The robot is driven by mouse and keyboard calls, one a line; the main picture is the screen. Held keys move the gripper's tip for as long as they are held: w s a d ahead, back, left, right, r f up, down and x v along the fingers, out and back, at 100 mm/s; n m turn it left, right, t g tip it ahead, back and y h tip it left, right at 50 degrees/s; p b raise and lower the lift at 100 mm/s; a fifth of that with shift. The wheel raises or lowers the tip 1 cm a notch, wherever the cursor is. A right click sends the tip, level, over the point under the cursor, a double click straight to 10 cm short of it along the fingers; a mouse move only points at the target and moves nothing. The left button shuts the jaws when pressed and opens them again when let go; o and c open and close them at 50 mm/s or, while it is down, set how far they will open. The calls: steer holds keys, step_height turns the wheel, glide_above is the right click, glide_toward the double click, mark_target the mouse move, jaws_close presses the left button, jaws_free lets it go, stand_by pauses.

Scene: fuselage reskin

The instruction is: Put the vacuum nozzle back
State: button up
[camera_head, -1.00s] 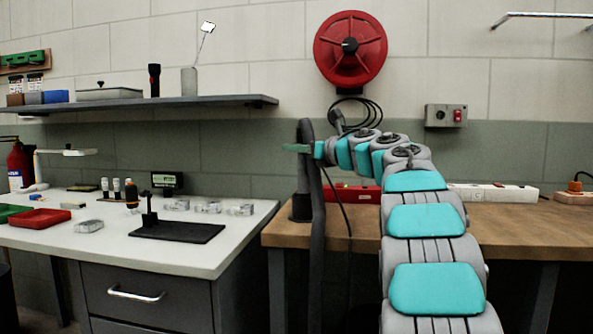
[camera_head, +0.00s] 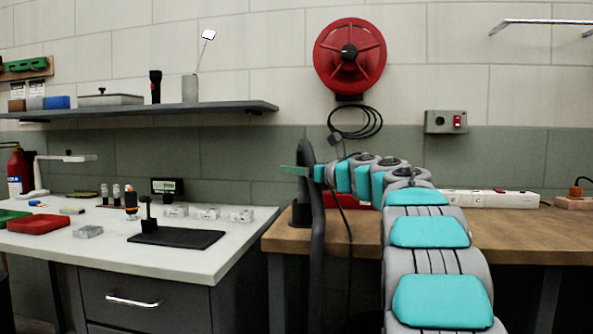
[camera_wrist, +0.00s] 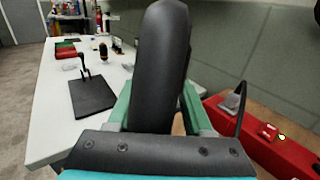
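The vacuum nozzle (camera_head: 318,215) is a dark, thick curved tube standing upright at the left edge of the wooden bench. My gripper (camera_head: 295,171) has green fingers that reach past the tube near its top. In the wrist view the nozzle (camera_wrist: 158,70) rises between the two fingers (camera_wrist: 155,108), so my gripper is shut around it. A dark holder-like block (camera_head: 301,213) sits at the bench corner, directly beside and partly behind the tube. I cannot tell whether the tube is seated in it. The tube's lower end is out of view.
The wooden bench (camera_head: 520,230) carries a red case (camera_wrist: 275,140) and a white power strip (camera_head: 500,199). The white table (camera_head: 110,252) at left holds a black stand (camera_head: 178,238), a red tray (camera_head: 38,225) and small parts. A red reel (camera_head: 350,57) hangs above on the wall.

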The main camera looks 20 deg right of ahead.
steer(key=shift+o, duration=1.1)
steer(key=shift+r, duration=0.1)
steer(key=b+v, duration=0.1)
steer(key=v, duration=1.1)
steer(key=shift+r, duration=0.1)
stand_by(1.0)
